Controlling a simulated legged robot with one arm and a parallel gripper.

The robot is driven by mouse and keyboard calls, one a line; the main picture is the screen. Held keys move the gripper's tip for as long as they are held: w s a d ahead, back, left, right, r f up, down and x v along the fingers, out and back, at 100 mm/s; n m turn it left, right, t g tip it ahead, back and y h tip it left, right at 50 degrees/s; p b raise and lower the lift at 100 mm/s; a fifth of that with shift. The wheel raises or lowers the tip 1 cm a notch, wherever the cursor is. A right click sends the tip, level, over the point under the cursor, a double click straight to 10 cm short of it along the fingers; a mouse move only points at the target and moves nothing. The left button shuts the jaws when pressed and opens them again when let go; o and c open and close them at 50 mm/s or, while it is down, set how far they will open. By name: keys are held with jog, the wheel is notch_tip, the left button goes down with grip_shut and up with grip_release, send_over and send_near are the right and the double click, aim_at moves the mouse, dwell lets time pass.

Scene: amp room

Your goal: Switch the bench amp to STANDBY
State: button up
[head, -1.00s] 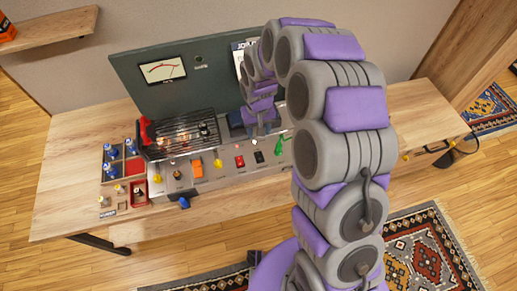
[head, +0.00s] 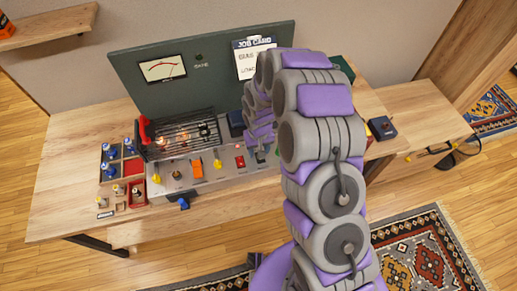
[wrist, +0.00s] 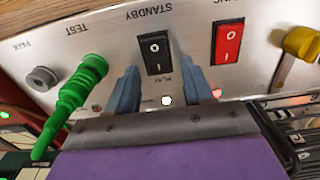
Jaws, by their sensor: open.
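The bench amp's front panel (head: 225,174) runs along the bench. In the wrist view a black rocker switch (wrist: 157,53) sits on the bare metal panel (wrist: 190,30), between upside-down lettering STANDBY above and PLAY below. Which side of the rocker is pressed, I cannot tell. My gripper (wrist: 161,88) is open, its two blue-grey fingers apart on either side of the rocker's lower end, with nothing between them. Contact with the panel is unclear.
A red rocker (wrist: 228,42) and yellow lever (wrist: 300,45) lie right of the fingers in the wrist view; a green plug (wrist: 75,95) is close on the left. Behind the panel stand caged tubes (head: 190,135). A job card (head: 256,58) hangs on the backboard.

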grip_shut()
dwell(0.3)
jog(key=shift+s+d+r+t+y, duration=0.1)
jog(key=shift+s+t+y, duration=0.1)
jog(key=shift+t, duration=0.4)
jog(key=shift+s+d+t+y, duration=0.1)
jog(key=shift+s+t+y, duration=0.1)
jog(key=shift+t, duration=0.4)
